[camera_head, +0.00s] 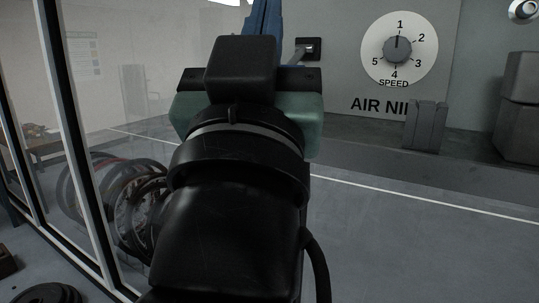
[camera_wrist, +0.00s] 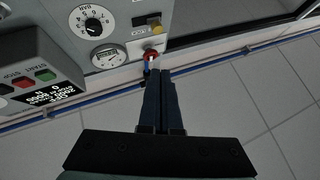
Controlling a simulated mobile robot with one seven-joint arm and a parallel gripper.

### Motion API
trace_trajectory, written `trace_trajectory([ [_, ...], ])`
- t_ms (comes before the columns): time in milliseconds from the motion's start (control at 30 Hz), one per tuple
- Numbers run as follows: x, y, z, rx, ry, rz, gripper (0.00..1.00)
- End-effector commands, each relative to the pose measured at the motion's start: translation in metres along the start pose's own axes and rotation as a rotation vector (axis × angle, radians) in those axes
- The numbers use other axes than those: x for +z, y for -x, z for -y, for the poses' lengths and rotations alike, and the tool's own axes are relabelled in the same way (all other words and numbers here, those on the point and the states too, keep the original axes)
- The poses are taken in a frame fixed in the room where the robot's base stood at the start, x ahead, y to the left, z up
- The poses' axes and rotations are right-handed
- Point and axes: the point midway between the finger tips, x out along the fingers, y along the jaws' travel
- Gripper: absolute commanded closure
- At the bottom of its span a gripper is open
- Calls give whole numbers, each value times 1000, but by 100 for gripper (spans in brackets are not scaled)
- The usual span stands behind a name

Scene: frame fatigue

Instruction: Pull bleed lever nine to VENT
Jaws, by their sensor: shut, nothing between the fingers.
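In the head view my gripper (camera_head: 264,14) points away from me, with its blue fingers together and their tips at the top edge. In the wrist view the shut fingers of my gripper (camera_wrist: 155,75) end just below a small red fitting (camera_wrist: 150,54) on a panel's lower edge. I cannot tell whether they touch it. In the head view a grey lever handle (camera_head: 304,50) on a black plate sits just right of the fingers. No legible VENT or bleed lever nine label shows, so I cannot tell which fitting is bleed lever nine.
A speed dial (camera_head: 397,50) stands above lettering "AIR NI", partly hidden by a grey block (camera_head: 426,126). A glass partition (camera_head: 110,120) is at left, with coiled hoses (camera_head: 130,200) behind it. In the wrist view a button box (camera_wrist: 38,75) and blue pipe (camera_wrist: 215,62) flank the fingers.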

Motion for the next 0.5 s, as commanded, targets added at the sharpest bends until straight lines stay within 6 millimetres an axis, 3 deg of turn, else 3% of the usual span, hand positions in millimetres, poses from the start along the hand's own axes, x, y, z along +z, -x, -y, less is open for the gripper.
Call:
trace_trajectory([
  [100,-19,29,-7,-44,-37,-96,100],
  [267,-32,42,-8,-69,-64,-149,100],
  [367,-28,25,-3,-48,-44,-103,100],
  [500,-9,-24,9,44,18,76,100],
])
